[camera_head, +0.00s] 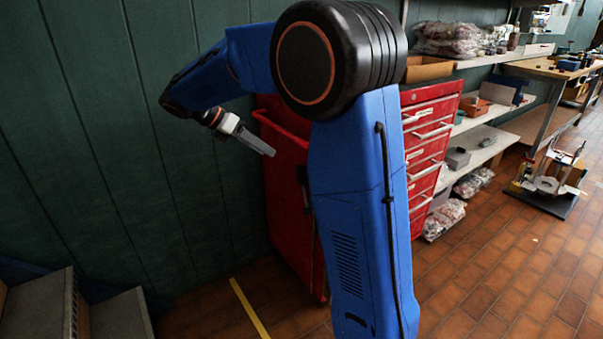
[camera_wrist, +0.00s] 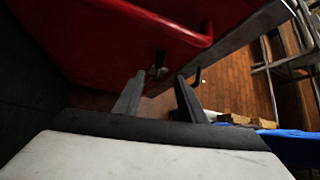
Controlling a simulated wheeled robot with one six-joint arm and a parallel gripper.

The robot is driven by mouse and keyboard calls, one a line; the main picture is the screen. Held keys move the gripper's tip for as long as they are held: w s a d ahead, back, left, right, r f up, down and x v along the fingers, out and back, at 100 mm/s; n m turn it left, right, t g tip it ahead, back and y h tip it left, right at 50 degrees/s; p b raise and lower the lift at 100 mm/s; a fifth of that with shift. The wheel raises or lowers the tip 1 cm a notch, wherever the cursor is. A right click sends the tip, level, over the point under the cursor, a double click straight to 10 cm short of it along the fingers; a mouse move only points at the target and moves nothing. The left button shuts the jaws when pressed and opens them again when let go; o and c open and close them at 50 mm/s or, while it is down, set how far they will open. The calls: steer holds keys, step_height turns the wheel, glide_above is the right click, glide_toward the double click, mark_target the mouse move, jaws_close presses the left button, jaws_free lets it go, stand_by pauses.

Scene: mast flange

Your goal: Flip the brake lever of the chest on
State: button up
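The red chest (camera_head: 284,124) stands against the green wall, partly hidden behind my blue arm. Its drawer fronts (camera_head: 426,133) show to the right of the arm. My gripper (camera_head: 262,147) is just left of the chest's upper side in the head view. In the wrist view, the chest (camera_wrist: 130,28) fills the upper part. My gripper (camera_wrist: 160,78) shows two fingers spread apart with nothing held between them. A small dark and metallic part (camera_wrist: 158,68) shows beyond the gap between the fingertips. I cannot tell whether it is the brake lever. No lever is clear in the head view.
The green wall (camera_head: 120,120) is close behind and left of the gripper. Grey box-like things (camera_head: 70,308) stand at the lower left. Shelves (camera_head: 485,150) and a workbench (camera_head: 545,68) stand at the right. Tiled floor (camera_head: 480,270) is clear at the front right.

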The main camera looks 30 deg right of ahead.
mark_target(297, 172)
steer(key=x, duration=1.6)
steer(key=shift+s, duration=0.15)
steer(key=shift+c, duration=0.7)
jaws_close()
